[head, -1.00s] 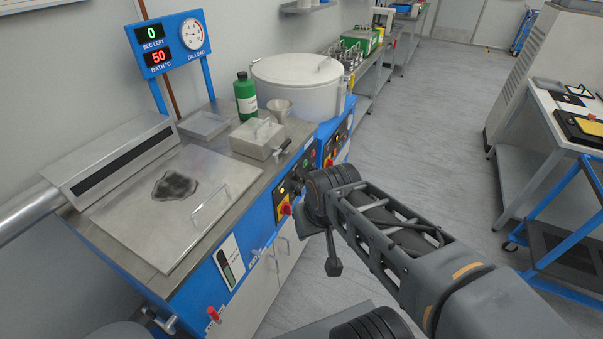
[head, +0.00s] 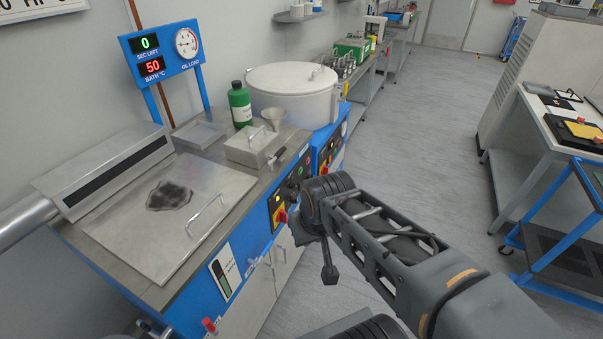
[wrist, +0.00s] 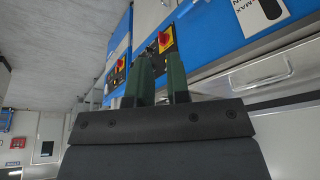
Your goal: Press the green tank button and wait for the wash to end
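The wash tank has a closed steel lid (head: 150,235) with a dark patch and a handle, on a blue-fronted bench. Its display (head: 163,56) reads 0 SEC LEFT and 50 BATH °C. A dark control panel (head: 277,201) on the blue front carries a lit lamp and a red-and-yellow switch (head: 281,217). I cannot clearly pick out the green button; my wrist covers part of the panels. In the wrist view my gripper (wrist: 163,58) has two green fingers, apart and empty, pointing toward the blue front and its red-and-yellow switches.
A green bottle (head: 240,105), a steel box (head: 252,147) and a funnel (head: 274,118) stand on the bench. A white round drum (head: 292,97) stands behind. A red-handled valve (head: 209,325) juts out low in front. A blue cart (head: 570,220) is at right; the floor between is clear.

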